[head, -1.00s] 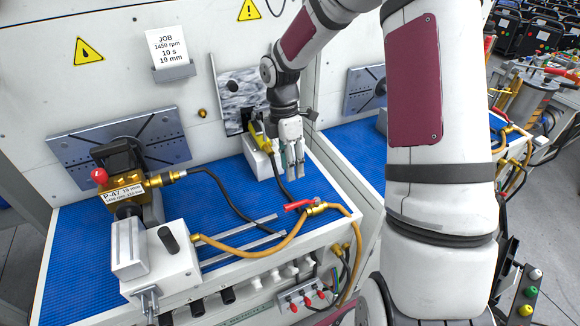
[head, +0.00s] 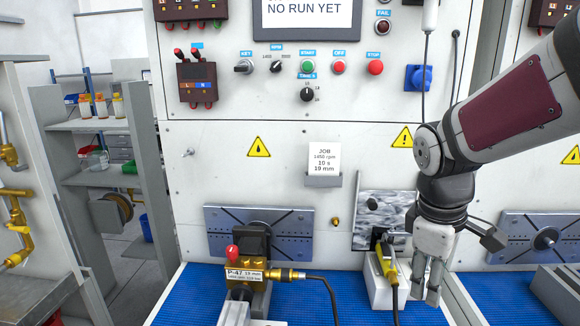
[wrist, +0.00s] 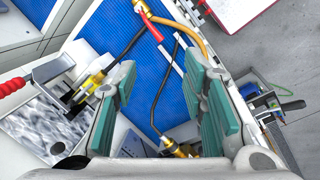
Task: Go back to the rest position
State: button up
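My gripper (head: 428,285) hangs fingers-down at the right of the test bench in the head view, beside a white block with a yellow-and-black connector (head: 386,262). In the wrist view my gripper (wrist: 160,105) has its two teal-padded fingers spread wide, with nothing between the pads but the view of the blue mat below. My arm reaches in from the right in the head view.
A job card (head: 324,160) sits on the panel. Above are control buttons and a screen (head: 306,12) reading "NO RUN YET". Shelves (head: 100,150) stand at left.

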jog(key=s+a+r+m+t+y, duration=0.1)
jog(key=s+a+r+m+t, duration=0.1)
jog(key=s, duration=0.4)
jog(key=s+a+r+m+t+y, duration=0.1)
jog(key=s+a+r+m+t, duration=0.1)
jog(key=s+r+m, duration=0.2)
jog(key=s+m, duration=0.2)
jog(key=m, duration=0.1)
jog(key=shift+s+a+r+t, duration=0.3)
jog(key=shift+s+a+r, duration=0.1)
